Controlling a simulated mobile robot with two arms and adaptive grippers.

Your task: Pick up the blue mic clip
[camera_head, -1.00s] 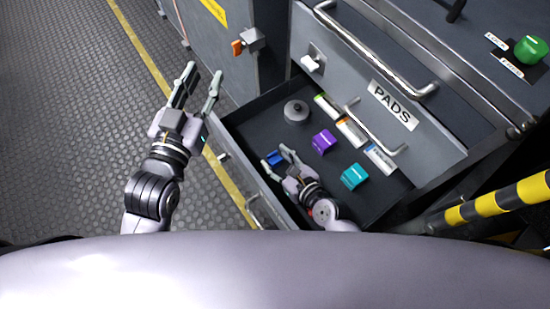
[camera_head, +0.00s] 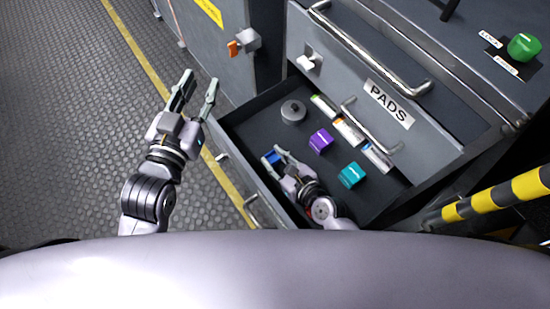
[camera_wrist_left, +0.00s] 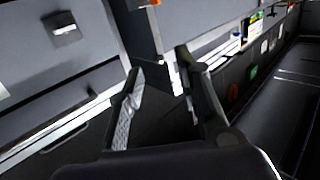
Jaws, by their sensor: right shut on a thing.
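The blue mic clip (camera_head: 272,157) is in the open drawer (camera_head: 240,121), near its left side, between the fingers of my right gripper (camera_head: 272,157). The right gripper is shut on it, and the fingers partly hide the clip. Whether the clip touches the drawer floor I cannot tell. My left gripper (camera_head: 195,93) is open and empty outside the drawer, to its left, above the floor. Its two fingers also show in the left wrist view (camera_wrist_left: 160,90), spread apart with nothing between them.
The drawer also holds a purple clip (camera_head: 320,141), a teal clip (camera_head: 351,175), a round grey object (camera_head: 293,111) and several small packs (camera_head: 349,131). The drawer front labelled PADS (camera_head: 388,102) is behind. A yellow-black bar (camera_head: 490,201) is at the right.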

